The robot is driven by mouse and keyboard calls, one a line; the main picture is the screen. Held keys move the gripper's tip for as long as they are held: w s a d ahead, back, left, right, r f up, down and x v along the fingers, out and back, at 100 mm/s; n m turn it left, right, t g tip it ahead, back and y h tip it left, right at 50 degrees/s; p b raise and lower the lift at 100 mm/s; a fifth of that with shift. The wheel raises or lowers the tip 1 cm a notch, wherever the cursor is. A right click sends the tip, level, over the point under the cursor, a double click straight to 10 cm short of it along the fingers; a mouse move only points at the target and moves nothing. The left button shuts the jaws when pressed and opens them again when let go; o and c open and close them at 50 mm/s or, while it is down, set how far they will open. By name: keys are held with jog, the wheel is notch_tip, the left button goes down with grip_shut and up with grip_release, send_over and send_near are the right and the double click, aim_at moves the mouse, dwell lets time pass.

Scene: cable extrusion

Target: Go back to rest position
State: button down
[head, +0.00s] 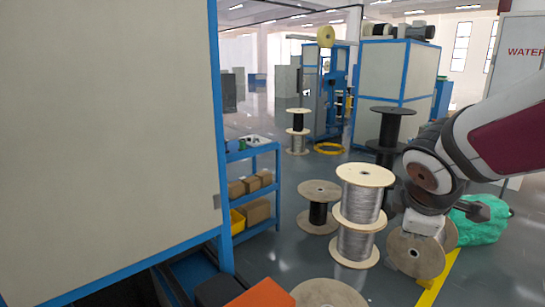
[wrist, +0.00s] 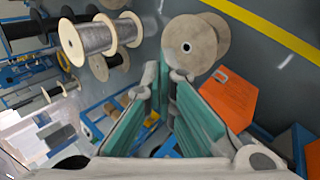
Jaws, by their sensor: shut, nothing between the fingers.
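My gripper (wrist: 165,75) shows in the wrist view with its fingertips close together and nothing between them. Its green inner pads face each other and the fingers point up the picture. In the head view my arm reaches in from the right edge and its end hangs in front of the wooden spools (head: 408,255). The fingertips cannot be made out clearly there. No object is held.
Spools of silver wire (head: 362,205) stand stacked left of my arm's end. A blue shelf (head: 250,155) with boxes and a large blue-edged cabinet (head: 110,130) fill the left. A green bundle (head: 480,222) lies behind my arm. Grey floor shows between shelf and spools.

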jog(key=s+a+r+m+y+p, duration=0.1)
jog(key=s+a+m, duration=0.1)
jog(key=s+m, duration=0.2)
jog(key=s+a+r+m+g+y+p, duration=0.1)
jog(key=s+a+r+m, duration=0.1)
jog(key=s, duration=0.9)
jog(key=s+a+r+m+g+y+p, duration=0.1)
jog(key=s+a+m, duration=0.2)
jog(key=s+m, duration=0.3)
jog(key=shift+s+a+r+y, duration=0.2)
jog(key=shift+s+y, duration=0.2)
jog(key=shift+s, duration=0.3)
jog(key=shift+a, duration=0.1)
